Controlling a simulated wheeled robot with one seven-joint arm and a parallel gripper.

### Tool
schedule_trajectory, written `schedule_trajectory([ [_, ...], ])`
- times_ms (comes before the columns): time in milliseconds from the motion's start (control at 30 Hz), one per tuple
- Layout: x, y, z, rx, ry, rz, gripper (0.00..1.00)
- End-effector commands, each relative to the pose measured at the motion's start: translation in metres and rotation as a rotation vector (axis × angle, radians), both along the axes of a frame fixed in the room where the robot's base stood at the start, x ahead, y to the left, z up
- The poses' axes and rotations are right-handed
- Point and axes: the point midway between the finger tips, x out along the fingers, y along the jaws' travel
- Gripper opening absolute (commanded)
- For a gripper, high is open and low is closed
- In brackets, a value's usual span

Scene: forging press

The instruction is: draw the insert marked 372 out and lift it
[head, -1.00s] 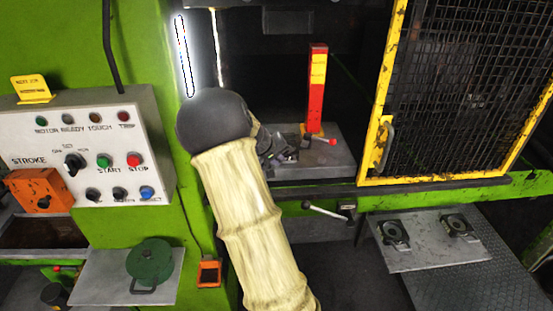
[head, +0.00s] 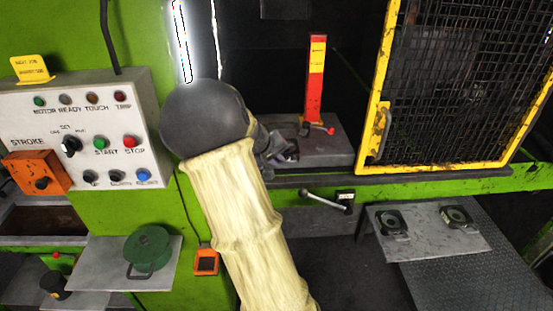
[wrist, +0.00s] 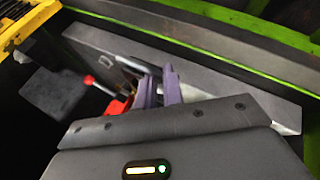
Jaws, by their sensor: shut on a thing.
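My gripper (head: 281,152) is low over the press bed (head: 338,155), just left of the red post (head: 316,85). In the wrist view its two purple fingers (wrist: 161,92) are close together. They are shut on a small grey part, taken as the insert; it is mostly hidden by the fingers and the wrist housing. I cannot read the number 372 on it, nor tell whether it touches the bed. A red-knobbed lever (head: 330,131) sits beside the post's foot; its red knob (wrist: 88,79) shows left of the fingers in the wrist view.
A yellow-framed mesh guard (head: 383,110) stands to the right. A side plate (head: 430,245) holds two dark ringed blocks (head: 392,222). A control panel (head: 90,135) is at left, above a shelf with a green round part (head: 148,248). A lever handle (head: 325,200) projects below the bed.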

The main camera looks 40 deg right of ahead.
Motion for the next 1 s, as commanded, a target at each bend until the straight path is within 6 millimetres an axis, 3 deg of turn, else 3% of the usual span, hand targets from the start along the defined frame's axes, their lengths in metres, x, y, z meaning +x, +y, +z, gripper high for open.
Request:
schedule_trajectory([
  [33, -0.001, 0.001, -0.002, 0.002, 0.006, -0.001, 0.0],
  [67, -0.001, 0.001, -0.002, 0.002, 0.006, -0.001, 0.15],
  [167, -0.001, 0.0, -0.002, 0.001, 0.005, -0.002, 0.34],
  [633, -0.001, 0.007, 0.007, 0.0, -0.002, 0.003, 0.34],
  [1000, -0.011, 0.045, 0.057, 0.001, -0.005, 0.007, 0.34],
])
